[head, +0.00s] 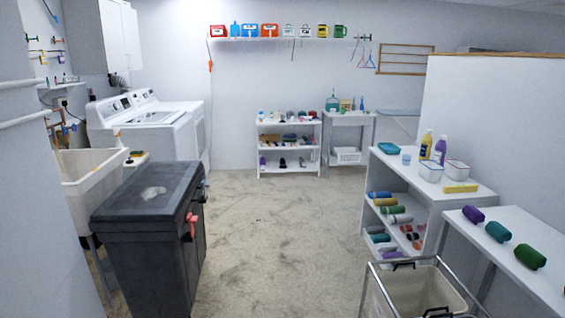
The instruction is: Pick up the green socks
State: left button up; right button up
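A dark green rolled bundle (530,257), which looks like rolled socks, lies on the white table (510,262) at the right. A teal roll (498,231) and a purple roll (473,214) lie behind it in a row on the same table. Another green roll (389,209) lies on the middle level of the white shelf unit (440,200), among blue, yellow and white rolls. Whether each roll is socks or a towel is too small to tell. Neither of my grippers shows in the head view.
A wheeled laundry basket (418,290) with a metal frame stands in front of the right table. A dark cabinet (140,240) and a utility sink (95,180) stand at the left, washing machines (150,125) behind. The floor (275,235) between is clear.

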aim_at(534, 260)
jog(key=z, duration=1.05)
jog(key=i+j+z, duration=0.15)
jog(key=i+j, duration=0.5)
jog(key=j, duration=0.1)
